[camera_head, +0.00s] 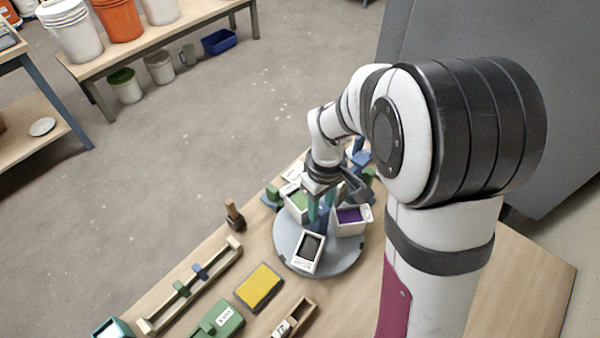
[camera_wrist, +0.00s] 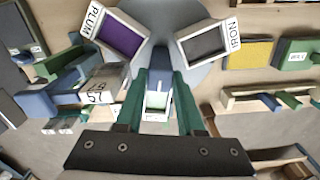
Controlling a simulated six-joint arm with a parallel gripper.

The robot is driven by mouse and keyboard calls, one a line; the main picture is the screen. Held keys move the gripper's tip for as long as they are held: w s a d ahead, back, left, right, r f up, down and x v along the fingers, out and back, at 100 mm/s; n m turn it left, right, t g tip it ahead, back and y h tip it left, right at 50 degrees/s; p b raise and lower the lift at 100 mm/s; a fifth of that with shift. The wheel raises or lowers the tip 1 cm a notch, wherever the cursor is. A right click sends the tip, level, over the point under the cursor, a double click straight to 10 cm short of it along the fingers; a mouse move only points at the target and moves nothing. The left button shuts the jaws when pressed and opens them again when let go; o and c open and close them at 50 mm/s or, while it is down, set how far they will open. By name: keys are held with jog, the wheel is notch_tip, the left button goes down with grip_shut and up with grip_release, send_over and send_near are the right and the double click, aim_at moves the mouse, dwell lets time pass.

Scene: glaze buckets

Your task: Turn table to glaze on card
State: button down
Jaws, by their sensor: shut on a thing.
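The round grey turntable (camera_head: 283,235) stands on the wooden bench and also shows in the wrist view (camera_wrist: 185,20). It carries open white glaze buckets. One holds dark grey glaze labelled IRON (camera_wrist: 205,42), nearest in the head view (camera_head: 307,252). One holds purple glaze labelled PLUM (camera_wrist: 118,38), at the right in the head view (camera_head: 350,218). A third, green one (camera_head: 297,203) is at the back left, partly hidden by my fingers in the wrist view. My gripper (camera_wrist: 161,72) is shut on the turntable's blue-grey middle post (camera_wrist: 160,57). A white card (camera_head: 293,171) lies behind, its writing unreadable.
A yellow sponge-like block (camera_head: 259,287), a green box (camera_head: 217,322), a wooden rack (camera_head: 192,283) and a small wooden tray (camera_head: 294,318) lie on the bench's near left. A dark brown tool (camera_head: 234,214) stands left of the turntable. Blue and green blocks crowd its far side.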

jog(key=m, duration=0.8)
jog(key=m, duration=0.8)
jog(key=c, duration=0.6)
grip_release()
